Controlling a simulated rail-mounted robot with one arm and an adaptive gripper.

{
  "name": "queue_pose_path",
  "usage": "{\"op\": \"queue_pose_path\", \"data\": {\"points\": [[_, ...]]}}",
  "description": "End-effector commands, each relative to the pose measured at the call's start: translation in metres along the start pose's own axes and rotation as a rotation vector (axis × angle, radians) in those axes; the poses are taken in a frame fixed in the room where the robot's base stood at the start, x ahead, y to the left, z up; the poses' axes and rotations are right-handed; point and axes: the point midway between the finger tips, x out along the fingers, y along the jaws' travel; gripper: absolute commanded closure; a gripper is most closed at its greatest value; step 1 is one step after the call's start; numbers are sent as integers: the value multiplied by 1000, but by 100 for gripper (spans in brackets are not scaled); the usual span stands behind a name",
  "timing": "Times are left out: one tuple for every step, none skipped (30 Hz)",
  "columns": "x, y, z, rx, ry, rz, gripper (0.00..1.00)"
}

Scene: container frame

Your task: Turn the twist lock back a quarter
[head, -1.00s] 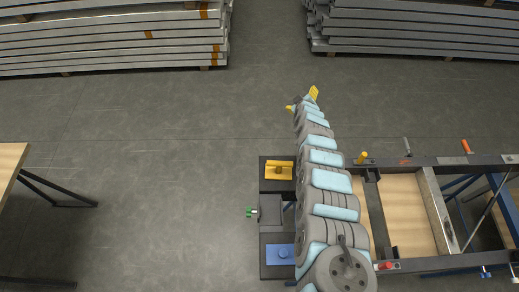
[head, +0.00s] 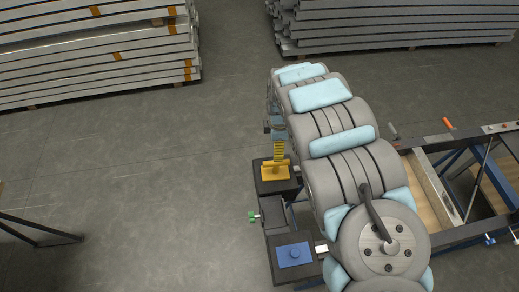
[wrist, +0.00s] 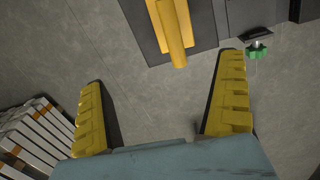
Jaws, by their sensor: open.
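The twist lock is a yellow handle on a yellow base (head: 275,172), on a dark block at the left end of the frame. In the wrist view its yellow bar (wrist: 172,30) enters from the top, over a grey plate. My gripper (head: 279,152) points down right at the lock in the head view, partly overlapping it. In the wrist view my gripper (wrist: 162,72) has its two yellow ribbed fingers wide apart with nothing between them. The bar's near end lies ahead of the fingertips, nearer the right finger. I cannot tell the height gap.
A green knob (head: 253,218) sticks out left of the frame; it also shows in the wrist view (wrist: 258,52). A blue fitting (head: 294,255) sits on the nearer block. The steel frame (head: 470,232) extends right. Metal beams (head: 100,55) are stacked behind.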

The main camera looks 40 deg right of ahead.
Motion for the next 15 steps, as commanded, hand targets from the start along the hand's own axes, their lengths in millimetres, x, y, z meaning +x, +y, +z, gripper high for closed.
{"op": "queue_pose_path", "data": {"points": [[-1,-8,8,-2,-9,-21,0],[-2,-11,11,-4,-12,-31,0],[-3,-14,14,-6,-15,-40,0],[-4,-15,15,-7,-16,-44,0],[-4,-16,16,-8,-17,-47,0],[-3,-17,16,-9,-18,-50,0],[-2,-17,16,-10,-18,-50,0],[-1,-17,16,-10,-18,-51,0],[2,-18,16,-11,-17,-51,0],[4,-18,16,-11,-17,-51,0],[6,-18,16,-11,-17,-50,0],[9,-17,16,-11,-16,-50,0],[12,-17,16,-10,-16,-49,0],[15,-17,16,-11,-16,-48,0],[19,-17,16,-10,-16,-48,0]]}}
